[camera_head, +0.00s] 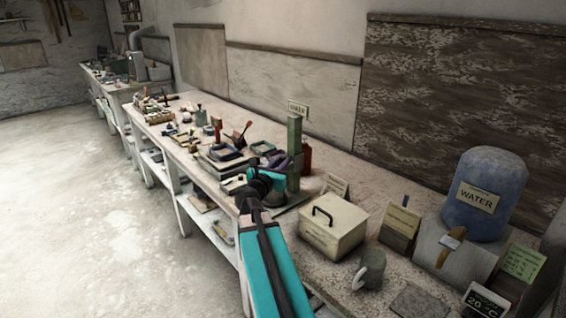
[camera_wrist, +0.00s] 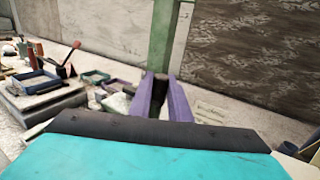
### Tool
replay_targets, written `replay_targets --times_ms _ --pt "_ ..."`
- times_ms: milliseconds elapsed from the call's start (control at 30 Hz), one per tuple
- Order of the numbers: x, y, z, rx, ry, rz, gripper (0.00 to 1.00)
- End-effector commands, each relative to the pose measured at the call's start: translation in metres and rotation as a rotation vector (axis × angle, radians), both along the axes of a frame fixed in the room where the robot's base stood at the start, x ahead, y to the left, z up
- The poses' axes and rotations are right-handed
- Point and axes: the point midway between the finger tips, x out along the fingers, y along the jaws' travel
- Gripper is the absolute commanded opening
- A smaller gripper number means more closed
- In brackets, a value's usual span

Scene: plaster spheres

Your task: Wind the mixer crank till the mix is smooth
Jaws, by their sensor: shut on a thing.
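The mixer (camera_head: 294,150) is a tall green post on a flat base, standing on the long bench, with a small sign at its top. Its green post also shows in the wrist view (camera_wrist: 162,40), just beyond my fingers. My gripper (camera_head: 281,163) reaches in beside the post from the front. In the wrist view its two purple fingers (camera_wrist: 163,95) are shut on a dark piece (camera_wrist: 153,88), which appears to be the crank's handle. The rest of the crank and the mixing bowl are hidden by my arm and gripper, so I cannot see the mix.
A cream box with a black handle (camera_head: 331,226) stands right of the mixer, with a grey mug (camera_head: 370,268) in front. A blue water barrel (camera_head: 485,193) is at the right. Trays and tools (camera_head: 222,155) crowd the bench to the left. The floor (camera_head: 90,210) is clear.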

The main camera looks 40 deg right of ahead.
Motion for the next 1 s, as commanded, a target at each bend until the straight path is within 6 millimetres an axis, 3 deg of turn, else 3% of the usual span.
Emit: replay_targets --times_ms 67,100,133,567,900,1000 --pt "0.001 0.000 0.002 -0.004 0.002 0.002 0.00" --pt "0.001 0.000 0.002 -0.004 0.002 0.002 0.23" --pt "0.001 0.000 0.001 -0.004 0.002 0.002 0.25" --pt "-0.001 0.003 0.000 -0.001 0.001 0.002 0.25" --pt "-0.012 0.029 -0.002 -0.001 0.000 0.003 0.25" --pt "-0.011 0.028 -0.003 -0.003 -0.001 0.000 0.25"
